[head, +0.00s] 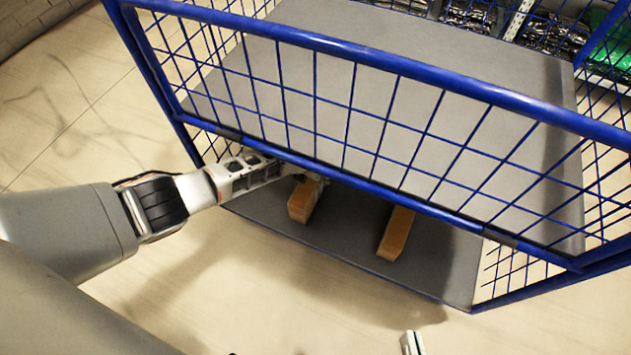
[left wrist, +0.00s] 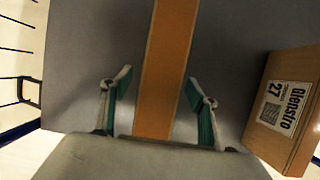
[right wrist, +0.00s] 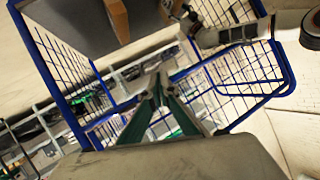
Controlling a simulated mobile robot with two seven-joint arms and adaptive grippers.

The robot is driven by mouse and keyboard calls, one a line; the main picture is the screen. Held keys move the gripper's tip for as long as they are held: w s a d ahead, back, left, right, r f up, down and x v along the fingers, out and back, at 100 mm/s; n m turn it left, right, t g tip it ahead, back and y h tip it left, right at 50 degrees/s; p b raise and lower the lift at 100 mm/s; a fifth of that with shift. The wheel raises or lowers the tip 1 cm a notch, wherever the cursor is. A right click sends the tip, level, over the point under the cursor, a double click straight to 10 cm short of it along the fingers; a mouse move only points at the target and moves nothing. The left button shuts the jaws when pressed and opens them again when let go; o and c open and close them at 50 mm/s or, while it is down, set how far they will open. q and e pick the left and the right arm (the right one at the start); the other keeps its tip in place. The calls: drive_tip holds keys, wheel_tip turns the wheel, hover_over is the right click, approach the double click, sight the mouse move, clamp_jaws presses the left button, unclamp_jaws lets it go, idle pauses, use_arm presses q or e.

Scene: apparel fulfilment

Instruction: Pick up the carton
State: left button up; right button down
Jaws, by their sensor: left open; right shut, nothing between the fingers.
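A narrow orange-brown carton (head: 301,203) lies on the cart's lower dark shelf. My left arm reaches in from the left, under the upper shelf, to this carton's far end. In the left wrist view, my left gripper (left wrist: 157,92) is open, with one finger on each side of a long brown carton (left wrist: 166,70); gaps show on both sides. A second carton (head: 396,234) lies to the right on the same shelf; a carton labelled "Glenstro 27" (left wrist: 288,112) shows at the right in the left wrist view. My right gripper (head: 411,343) is shut and empty, outside the cart.
The blue wire cart (head: 350,52) has a mesh side and a rail above the lower shelf (head: 340,245), close over my left arm. Its grey upper shelf (head: 440,60) is bare where seen. Racks with packed goods (head: 545,32) stand behind. The front floor is clear.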

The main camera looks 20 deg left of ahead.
use_arm(q)
drive_tip(key=b+x, duration=0.1)
drive_tip(key=x, duration=0.1)
drive_tip(key=b+x, duration=0.1)
drive_tip(key=x, duration=0.1)
drive_tip(key=shift+s+f, duration=0.3)
drive_tip(key=shift+s, duration=0.05)
drive_tip(key=shift+w+f+b, duration=0.2)
drive_tip(key=shift+f+b, duration=0.1)
drive_tip(key=shift+b, duration=0.2)
drive_tip(key=shift+w, duration=0.25)
drive_tip(key=shift+w+r, duration=0.25)
drive_tip(key=c, duration=1.5)
use_arm(e)
drive_tip(key=a+m, duration=0.1)
drive_tip(key=m, duration=0.1)
drive_tip(key=s+a+m, duration=0.1)
drive_tip(key=a+m, duration=0.1)
drive_tip(key=shift+a+f, duration=0.15)
